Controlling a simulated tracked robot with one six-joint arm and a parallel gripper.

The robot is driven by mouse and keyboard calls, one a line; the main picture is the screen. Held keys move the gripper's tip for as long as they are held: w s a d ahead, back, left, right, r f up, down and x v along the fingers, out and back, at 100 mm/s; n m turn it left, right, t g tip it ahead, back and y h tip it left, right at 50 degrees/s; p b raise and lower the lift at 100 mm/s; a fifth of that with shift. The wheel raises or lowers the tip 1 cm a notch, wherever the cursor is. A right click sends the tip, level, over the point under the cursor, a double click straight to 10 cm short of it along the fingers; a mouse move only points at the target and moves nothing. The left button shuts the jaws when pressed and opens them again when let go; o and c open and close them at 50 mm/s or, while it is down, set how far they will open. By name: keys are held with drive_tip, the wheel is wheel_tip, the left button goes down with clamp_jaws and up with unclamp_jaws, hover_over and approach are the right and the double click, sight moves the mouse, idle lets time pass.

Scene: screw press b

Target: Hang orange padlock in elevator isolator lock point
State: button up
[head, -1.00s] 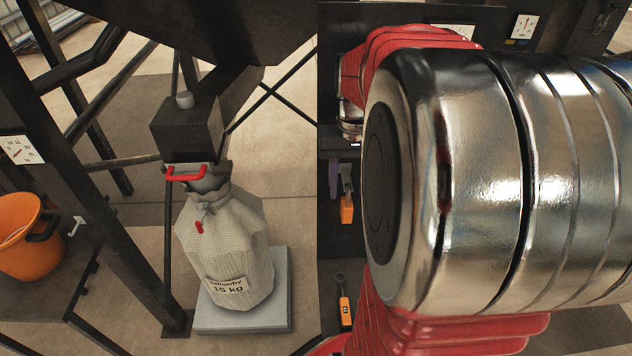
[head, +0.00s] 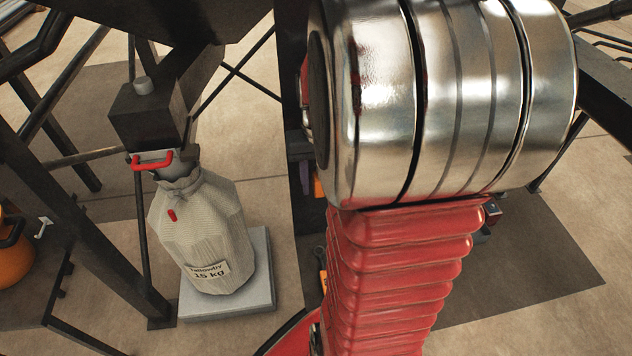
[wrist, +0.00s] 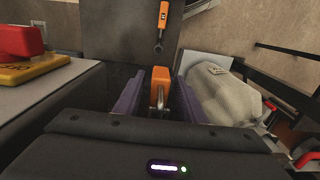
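The orange padlock (wrist: 158,78) is between the two purple fingers of my gripper (wrist: 160,82) in the wrist view, its grey shackle toward the gripper body. The fingers stand apart, with a narrow gap seeming to show on each side of the padlock; I see no clear contact. In the head view my wrist hides most of the gripper; slivers of a purple finger and the orange padlock (head: 318,187) show at its left edge. A red knob on a yellow base (wrist: 30,58) is at the wrist view's left; I cannot tell whether it is the elevator isolator. No lock point is identifiable.
An orange-handled item with a ring (wrist: 163,22) lies beyond the padlock. A pale sack (head: 205,230) stands on a grey platform (head: 228,303), under a dark box with a red handle (head: 152,161). An orange bucket (head: 14,255) and dark frame posts are at left.

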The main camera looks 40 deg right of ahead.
clamp_jaws()
drive_tip(key=shift+o, duration=0.7)
unclamp_jaws()
wheel_tip(320, 180, up, 14)
drive_tip(key=shift+f, duration=0.1)
idle(0.5)
idle(0.5)
